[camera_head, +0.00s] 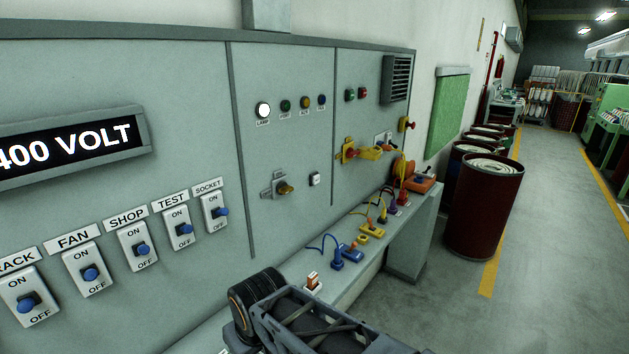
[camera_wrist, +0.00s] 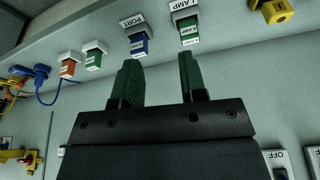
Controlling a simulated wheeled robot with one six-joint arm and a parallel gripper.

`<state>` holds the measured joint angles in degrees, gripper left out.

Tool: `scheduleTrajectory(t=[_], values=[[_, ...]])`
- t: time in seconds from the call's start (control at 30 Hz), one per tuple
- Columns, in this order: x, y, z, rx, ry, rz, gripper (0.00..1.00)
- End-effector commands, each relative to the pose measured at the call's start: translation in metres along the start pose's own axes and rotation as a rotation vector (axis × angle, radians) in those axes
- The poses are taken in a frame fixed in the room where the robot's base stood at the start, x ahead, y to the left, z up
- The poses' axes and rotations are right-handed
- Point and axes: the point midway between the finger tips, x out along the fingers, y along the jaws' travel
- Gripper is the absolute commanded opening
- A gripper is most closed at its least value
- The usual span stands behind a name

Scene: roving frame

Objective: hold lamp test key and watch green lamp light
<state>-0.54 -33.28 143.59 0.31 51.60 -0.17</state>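In the wrist view my gripper (camera_wrist: 158,62) is open, its two green fingers apart with nothing between them. Its fingertips point at the ledge, just short of a green block (camera_wrist: 189,27) with a white label and a blue block (camera_wrist: 138,45) labelled PORT. I cannot tell which thing is the lamp test key. In the head view the panel has a green lamp (camera_head: 285,105) that looks dark, beside a brightly lit white lamp (camera_head: 263,110). A yellow key-like handle (camera_head: 285,188) sits below the lamps, near a small white button (camera_head: 314,179).
Blue-handled switches, such as the TEST switch (camera_head: 178,226), line the panel at left. The ledge (camera_head: 345,285) carries several plugs and cables, with an orange block (camera_head: 313,281) near my arm. Dark red drums (camera_head: 484,215) stand right of it; the aisle floor is clear.

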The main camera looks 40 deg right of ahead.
Motion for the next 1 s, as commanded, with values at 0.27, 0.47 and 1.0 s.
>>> scheduleTrajectory(t=[0.27,0.47,1.0], values=[[0.0,0.0,0.0,0.0,0.0,0.0,0.39],[0.0,0.0,0.0,0.0,0.0,0.0,0.33],[0.0,0.0,0.0,0.0,0.0,0.0,0.0]])
